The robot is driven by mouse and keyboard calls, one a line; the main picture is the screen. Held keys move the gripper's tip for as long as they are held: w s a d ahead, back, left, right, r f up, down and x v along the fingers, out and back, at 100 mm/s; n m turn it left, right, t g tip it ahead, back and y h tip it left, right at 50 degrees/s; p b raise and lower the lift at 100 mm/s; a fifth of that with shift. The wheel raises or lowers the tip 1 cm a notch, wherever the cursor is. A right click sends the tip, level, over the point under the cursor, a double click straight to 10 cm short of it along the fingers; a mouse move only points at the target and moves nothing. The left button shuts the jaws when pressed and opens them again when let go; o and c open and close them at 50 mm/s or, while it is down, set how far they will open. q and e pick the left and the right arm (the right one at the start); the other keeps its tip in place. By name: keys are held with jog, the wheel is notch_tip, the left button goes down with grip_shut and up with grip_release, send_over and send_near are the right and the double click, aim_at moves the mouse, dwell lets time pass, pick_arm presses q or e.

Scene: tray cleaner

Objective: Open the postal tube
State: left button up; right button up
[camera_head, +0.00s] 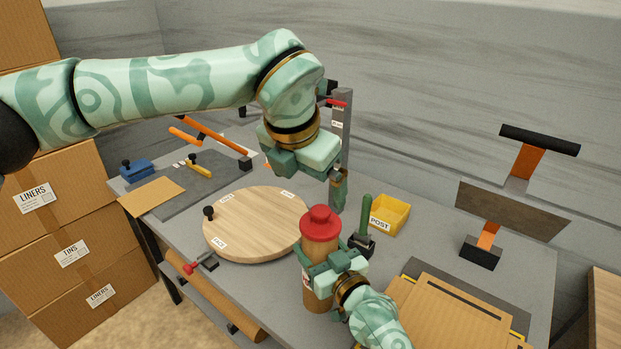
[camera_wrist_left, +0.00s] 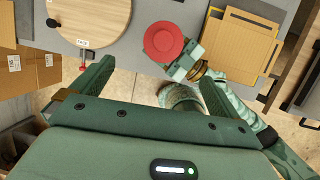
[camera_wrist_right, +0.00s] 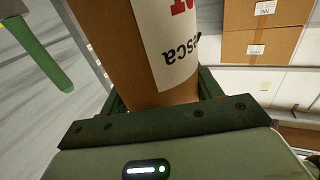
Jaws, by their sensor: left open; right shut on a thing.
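The postal tube (camera_head: 317,292) is an upright brown cardboard cylinder near the table's front edge, with a red cap (camera_head: 320,222) seated on its top. My right gripper (camera_head: 322,262) is shut around the tube's body below the cap. In the right wrist view the tube (camera_wrist_right: 122,55) fills the jaws and shows a white label with red and black print. My left gripper (camera_head: 338,188) is open and empty, pointing down above the cap. In the left wrist view the cap (camera_wrist_left: 163,42) lies beyond the fingertips, not between them.
A round wooden turntable (camera_head: 258,225) with a black knob is left of the tube. A yellow POST bin (camera_head: 390,214) and a green-handled tool (camera_head: 366,225) stand behind it. Flat cardboard (camera_head: 450,315) lies at right. Cartons (camera_head: 75,250) are stacked left of the table.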

aim_at(320, 212)
pick_arm(q)
jog(key=w+f+n, duration=0.1)
jog(key=f, duration=0.2)
jog(key=w+d+f+n, duration=0.1)
jog(key=w+f, duration=0.1)
jog(key=f, duration=0.2)
jog(key=w+d+f, duration=0.1)
jog(key=f, duration=0.3)
jog(key=shift+w+d+f+n, duration=0.1)
jog(key=shift+w+d+n, duration=0.05)
jog(key=shift+n, duration=0.25)
jog(key=c, duration=1.2)
jog(key=shift+r, duration=0.2)
jog(key=shift+r, duration=1)
